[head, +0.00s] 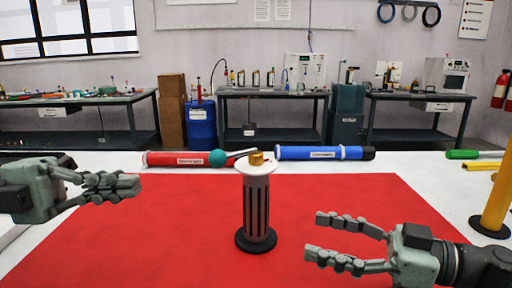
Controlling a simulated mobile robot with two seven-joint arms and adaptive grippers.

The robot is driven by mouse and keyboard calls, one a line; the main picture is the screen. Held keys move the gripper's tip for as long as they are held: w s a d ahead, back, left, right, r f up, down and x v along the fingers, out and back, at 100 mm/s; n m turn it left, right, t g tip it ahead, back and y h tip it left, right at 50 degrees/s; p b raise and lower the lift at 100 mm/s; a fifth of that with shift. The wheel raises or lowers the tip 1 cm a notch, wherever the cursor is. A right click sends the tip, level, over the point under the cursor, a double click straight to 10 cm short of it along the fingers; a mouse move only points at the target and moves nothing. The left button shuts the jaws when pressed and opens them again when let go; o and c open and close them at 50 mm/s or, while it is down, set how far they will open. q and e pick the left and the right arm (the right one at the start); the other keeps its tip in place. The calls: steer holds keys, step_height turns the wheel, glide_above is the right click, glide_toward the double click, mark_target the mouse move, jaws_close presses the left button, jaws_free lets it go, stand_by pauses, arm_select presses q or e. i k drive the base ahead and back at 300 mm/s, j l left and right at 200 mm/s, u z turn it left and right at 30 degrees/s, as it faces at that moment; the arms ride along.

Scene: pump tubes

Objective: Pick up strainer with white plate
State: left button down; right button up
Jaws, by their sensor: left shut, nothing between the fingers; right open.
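The strainer (257,208) stands upright near the middle of the red mat. It is a dark slotted cylinder with a round black base, a white plate (258,166) on top and a brass-coloured piece above the plate. My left gripper (138,187) is at the left, shut and empty, well apart from the strainer. My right gripper (312,235) is open and empty to the right of the strainer, its fingers pointing left toward the lower part of the strainer. It does not touch the strainer.
A red tube (180,158) with a teal ball and a blue tube (318,153) lie behind the mat. A yellow post (498,190) stands at the right edge, near a green-handled tool (463,154). The red mat (130,250) is otherwise clear. Workbenches stand far behind.

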mark_target(255, 237)
steer(key=k, duration=1.3)
